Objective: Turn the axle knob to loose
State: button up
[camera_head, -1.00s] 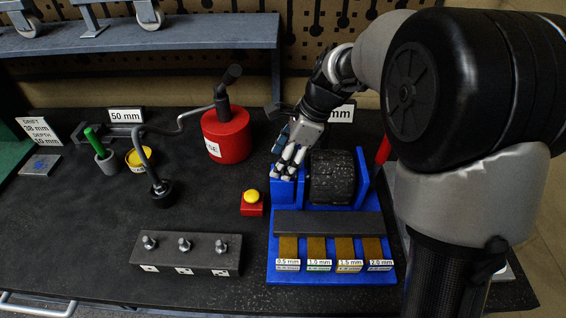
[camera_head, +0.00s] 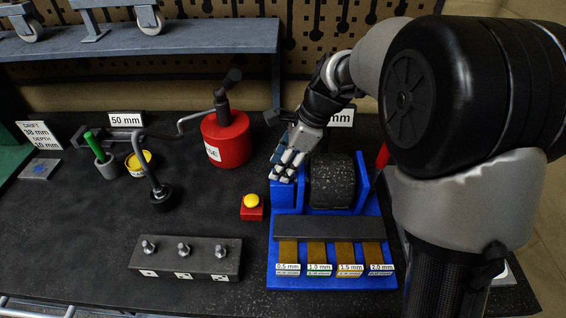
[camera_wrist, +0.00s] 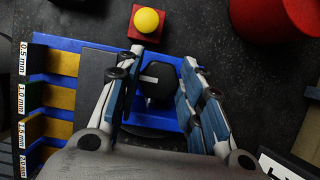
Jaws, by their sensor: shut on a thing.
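The axle knob (camera_wrist: 160,84) is black with a white pointer line and sits on the blue jig in the wrist view. Its line points toward the left of that picture. My gripper (camera_wrist: 163,68) has a finger on each side of the knob and is shut on it. In the head view my gripper (camera_head: 283,172) is at the left upright of the blue jig (camera_head: 361,208) and hides the knob. The dark speckled roller (camera_head: 331,182) sits between the jig's uprights. No readable marking for loose shows around the knob.
A red button box with a yellow button (camera_head: 251,201) stands just left of the jig. A red can (camera_head: 227,138) is behind it. Labelled brass strips (camera_head: 318,254) lie at the jig's front. A dark block with studs (camera_head: 186,258) is at front left.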

jog(key=shift+r+n+g+p, duration=0.3)
jog(key=shift+n+g+p, duration=0.3)
jog(key=shift+n+p, duration=1.15)
jog(key=p, duration=0.2)
jog(key=shift+f+n+p, duration=0.1)
jog(key=shift+n+p, duration=0.15)
jog(key=shift+p, duration=0.05)
jog(key=shift+f+n+g, duration=0.2)
jog(key=shift+n+g, duration=0.2)
jog(key=o, duration=1)
jog(key=shift+o, duration=0.2)
